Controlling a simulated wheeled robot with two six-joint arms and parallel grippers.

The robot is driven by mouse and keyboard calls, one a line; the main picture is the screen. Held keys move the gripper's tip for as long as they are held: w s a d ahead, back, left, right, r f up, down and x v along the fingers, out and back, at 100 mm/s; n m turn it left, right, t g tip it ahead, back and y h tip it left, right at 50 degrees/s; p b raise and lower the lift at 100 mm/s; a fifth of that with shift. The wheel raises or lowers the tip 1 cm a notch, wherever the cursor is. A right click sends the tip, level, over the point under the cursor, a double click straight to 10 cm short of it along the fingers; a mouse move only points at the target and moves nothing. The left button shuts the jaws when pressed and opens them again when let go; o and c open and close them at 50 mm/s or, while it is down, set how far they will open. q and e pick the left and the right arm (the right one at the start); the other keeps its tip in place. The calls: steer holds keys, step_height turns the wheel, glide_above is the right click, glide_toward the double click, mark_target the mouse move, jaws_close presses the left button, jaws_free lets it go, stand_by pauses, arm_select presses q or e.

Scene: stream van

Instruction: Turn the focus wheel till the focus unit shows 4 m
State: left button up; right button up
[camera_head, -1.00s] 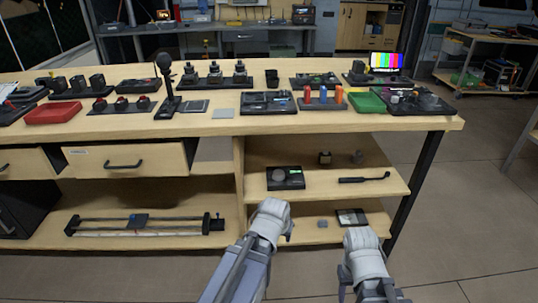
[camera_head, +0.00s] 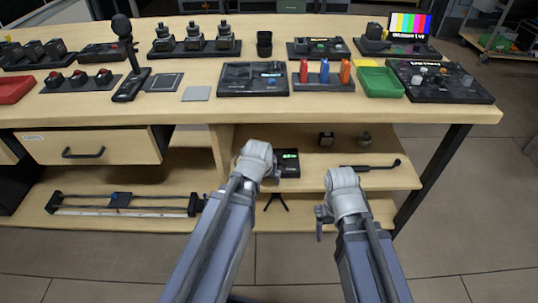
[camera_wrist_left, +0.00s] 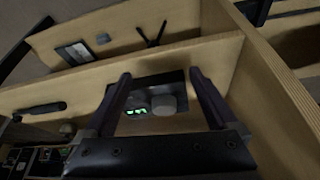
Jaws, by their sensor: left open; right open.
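The focus unit (camera_head: 289,163) is a small black box with a lit green display (camera_head: 290,155) on the upper shelf under the bench. In the head view my left gripper (camera_head: 272,167) is in front of it and hides its left part. In the left wrist view the open left gripper (camera_wrist_left: 158,77) has its fingers on either side of the view of the unit. The grey round focus wheel (camera_wrist_left: 164,104) sits beside the display (camera_wrist_left: 140,111), whose figures I cannot read. Nothing is between the fingertips. My right gripper (camera_head: 322,213) is open and empty, lower right.
A black handle-like tool (camera_head: 371,167) and two small items lie on the same shelf. A small tripod (camera_head: 276,201) shows below. The bench top (camera_head: 190,107) above holds control panels, a green tray (camera_head: 381,82) and a colour-bar monitor (camera_head: 409,24). A rail slider (camera_head: 125,203) lies lower left.

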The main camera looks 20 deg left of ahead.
arm_select(q)
steer(key=w, duration=0.3)
steer(key=w+a, duration=0.1)
steer(key=w, duration=0.7)
steer(key=shift+a, duration=0.15)
steer(key=shift+w+f+b, duration=0.15)
steer(key=shift+f+b, duration=0.3)
steer(key=shift+f, duration=0.2)
steer(key=c, duration=1.4)
steer(key=shift+o, duration=0.2)
steer(key=shift+a+m+h, duration=0.15)
steer(key=shift+m+h, duration=0.65)
steer(key=shift+m, duration=1.2)
